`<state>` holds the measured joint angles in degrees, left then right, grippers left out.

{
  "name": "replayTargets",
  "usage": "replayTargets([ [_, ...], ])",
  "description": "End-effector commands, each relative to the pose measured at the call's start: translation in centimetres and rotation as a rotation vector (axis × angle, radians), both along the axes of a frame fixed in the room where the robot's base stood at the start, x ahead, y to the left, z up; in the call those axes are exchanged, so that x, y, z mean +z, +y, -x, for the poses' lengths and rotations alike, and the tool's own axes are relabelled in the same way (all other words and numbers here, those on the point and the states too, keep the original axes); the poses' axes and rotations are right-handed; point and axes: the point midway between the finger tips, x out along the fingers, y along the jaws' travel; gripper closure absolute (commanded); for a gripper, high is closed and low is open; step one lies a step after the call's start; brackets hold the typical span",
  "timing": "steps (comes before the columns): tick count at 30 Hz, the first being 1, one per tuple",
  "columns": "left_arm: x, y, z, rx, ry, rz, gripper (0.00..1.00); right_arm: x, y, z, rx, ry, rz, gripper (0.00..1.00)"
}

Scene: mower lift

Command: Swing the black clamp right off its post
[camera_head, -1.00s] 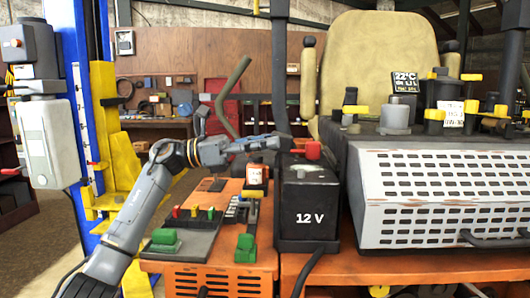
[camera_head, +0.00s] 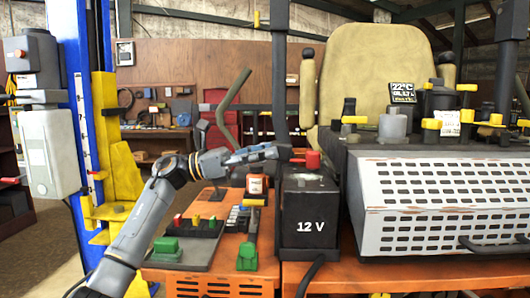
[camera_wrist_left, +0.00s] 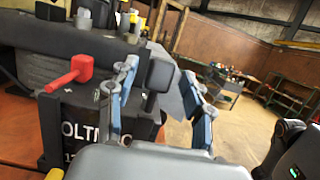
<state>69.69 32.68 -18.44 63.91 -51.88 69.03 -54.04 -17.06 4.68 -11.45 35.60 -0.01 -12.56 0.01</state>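The black battery (camera_head: 309,218), marked 12 V, stands beside the mower's white vented cover. A red clamp (camera_head: 313,159) sits on top of it; it also shows in the left wrist view (camera_wrist_left: 72,73). The black clamp (camera_wrist_left: 160,74) shows as a dark block with a handle in the left wrist view; in the head view my fingers largely hide it. My left gripper (camera_head: 284,153) reaches in from the left at the battery's top. In the left wrist view its fingers (camera_wrist_left: 160,105) are apart, one each side of the black clamp, with gaps visible. My right gripper is out of view.
An orange bench (camera_head: 225,283) left of the battery holds a dark tray with coloured pieces, green blocks and a small orange-and-white container (camera_head: 257,184). The white vented cover (camera_head: 440,206) blocks the right side. A blue and yellow lift post (camera_head: 90,120) stands at left.

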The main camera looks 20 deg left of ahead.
Motion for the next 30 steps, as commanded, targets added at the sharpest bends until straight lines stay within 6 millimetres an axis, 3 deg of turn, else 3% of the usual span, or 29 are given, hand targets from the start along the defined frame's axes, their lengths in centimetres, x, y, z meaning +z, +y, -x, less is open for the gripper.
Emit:
replayTargets([
  [8, -0.4, 1.6, 0.4, 0.003, 0.002, 0.000, 0.49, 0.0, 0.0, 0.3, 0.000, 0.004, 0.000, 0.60],
  [21, -2.5, 9.7, 2.7, 0.002, 0.003, 0.001, 0.49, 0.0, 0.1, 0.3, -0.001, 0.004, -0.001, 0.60],
  [30, -2.9, 11.3, 3.2, 0.000, 0.000, 0.000, 0.49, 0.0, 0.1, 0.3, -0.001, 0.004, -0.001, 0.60],
])
